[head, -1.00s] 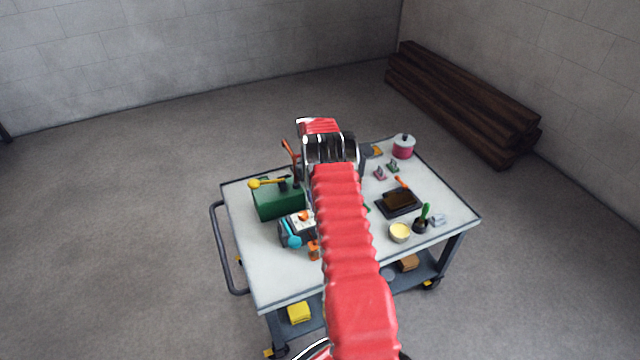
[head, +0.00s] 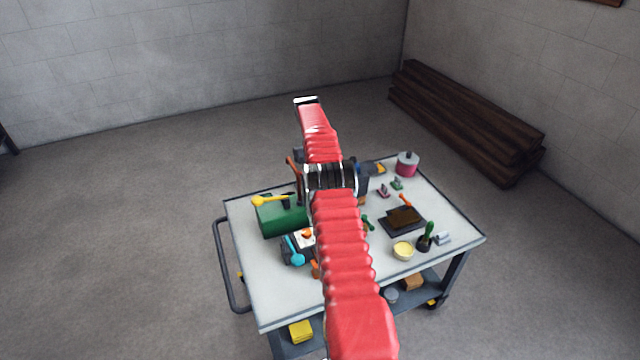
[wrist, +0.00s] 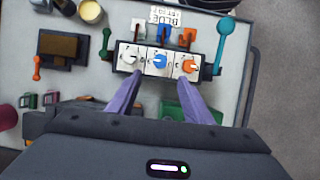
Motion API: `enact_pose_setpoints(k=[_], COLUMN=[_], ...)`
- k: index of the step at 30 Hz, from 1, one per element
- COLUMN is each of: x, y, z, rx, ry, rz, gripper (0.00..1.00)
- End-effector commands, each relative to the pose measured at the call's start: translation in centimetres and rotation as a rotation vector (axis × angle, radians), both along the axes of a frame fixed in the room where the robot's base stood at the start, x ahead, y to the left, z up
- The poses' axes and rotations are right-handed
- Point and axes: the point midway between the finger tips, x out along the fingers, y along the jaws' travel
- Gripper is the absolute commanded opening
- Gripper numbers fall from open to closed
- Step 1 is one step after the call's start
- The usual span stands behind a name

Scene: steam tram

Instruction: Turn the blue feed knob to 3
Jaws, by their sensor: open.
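The blue feed knob (wrist: 160,61) is the middle one of three knobs on a white-faced panel (wrist: 146,65) in the wrist view. A white knob (wrist: 131,57) is left of it and an orange knob (wrist: 189,65) right of it. The blue knob's setting is too small to read. My gripper (wrist: 161,80) is open, its two purple fingers apart below the panel's lower edge in the picture, with the blue knob straight ahead between their lines. Nothing is between the fingers. In the head view my arm hides part of the panel, and the gripper does not show.
A cyan lever (wrist: 224,40) stands right of the panel, and white, blue and orange levers stand behind it. A card (wrist: 165,15) reads "BLUE"; its smaller text is unclear. A green box (head: 283,216) and a dark tray (head: 390,229) share the cart top (head: 262,290).

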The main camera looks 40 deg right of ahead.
Motion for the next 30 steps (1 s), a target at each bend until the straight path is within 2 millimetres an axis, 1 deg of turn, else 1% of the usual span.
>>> enact_pose_setpoints(k=[9,28,30], x=[0.37,0.37,0.60], y=[-0.07,-0.06,-0.21], z=[1.11,1.15,1.04], rx=[0.000,-0.001,-0.010], ry=[0.000,0.000,-0.009], rz=[0.000,-0.004,-0.009], gripper=[0.46,0.46,0.46])
